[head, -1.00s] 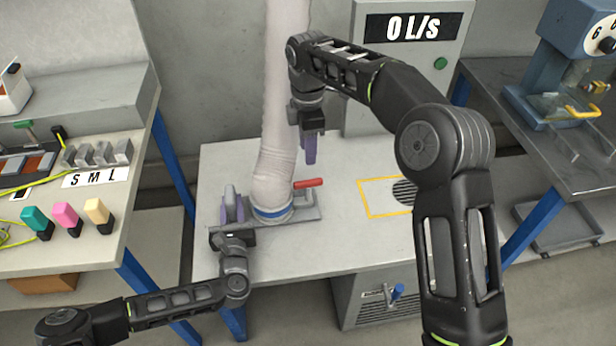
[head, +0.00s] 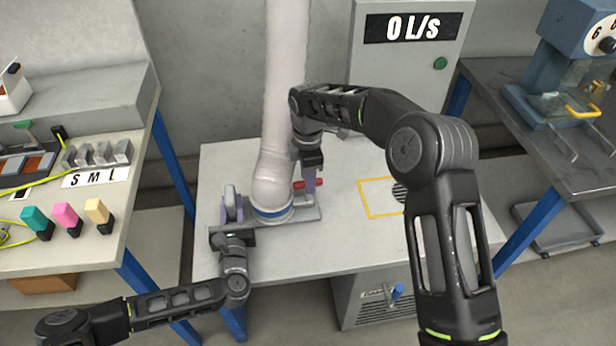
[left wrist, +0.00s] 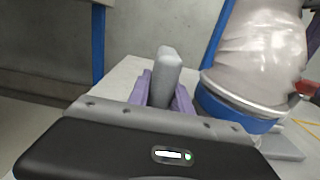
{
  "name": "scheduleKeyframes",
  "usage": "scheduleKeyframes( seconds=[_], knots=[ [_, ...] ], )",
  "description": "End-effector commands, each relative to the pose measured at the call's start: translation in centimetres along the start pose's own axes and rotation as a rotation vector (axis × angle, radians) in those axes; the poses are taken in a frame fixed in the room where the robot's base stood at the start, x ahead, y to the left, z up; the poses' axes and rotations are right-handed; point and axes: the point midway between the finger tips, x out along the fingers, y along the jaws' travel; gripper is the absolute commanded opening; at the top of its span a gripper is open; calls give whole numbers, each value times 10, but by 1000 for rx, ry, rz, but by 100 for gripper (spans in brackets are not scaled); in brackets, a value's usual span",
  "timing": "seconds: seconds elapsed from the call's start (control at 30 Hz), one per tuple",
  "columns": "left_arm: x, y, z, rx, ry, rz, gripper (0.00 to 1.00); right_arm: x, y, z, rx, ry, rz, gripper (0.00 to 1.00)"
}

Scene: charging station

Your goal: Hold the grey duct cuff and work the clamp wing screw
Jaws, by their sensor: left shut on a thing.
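The pale duct hose (head: 283,110) comes down onto a grey base plate (head: 306,214) on the table. A blue band (head: 272,214) rings its foot. A grey upright handle (head: 229,195), seemingly part of the grey duct cuff, stands left of the hose. My left gripper (head: 232,212) is shut on this handle, which shows between its purple fingers in the left wrist view (left wrist: 165,78). The red clamp wing screw (head: 317,183) lies at the right of the hose foot. My right gripper (head: 309,180) points down at it, its purple fingers overlapping the red; the finger gap is unclear.
A grey cabinet (head: 400,80) reading "0 L/s" stands behind. Coloured plugs (head: 66,215) sit on the left bench; a blue machine (head: 572,70) stands on the right one. The table's front right is clear.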

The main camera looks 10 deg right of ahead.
Motion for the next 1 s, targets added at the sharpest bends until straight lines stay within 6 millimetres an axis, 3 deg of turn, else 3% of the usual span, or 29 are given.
scheduleKeyframes(
  seconds=[0.47,1.0],
  knots=[
    [0,0,0,0,0,0,0,-1,0,0,0,0,1,0],
    [0,0,0,0,0,-1,0,-1,0,0,14,0,2,0]
  ],
)
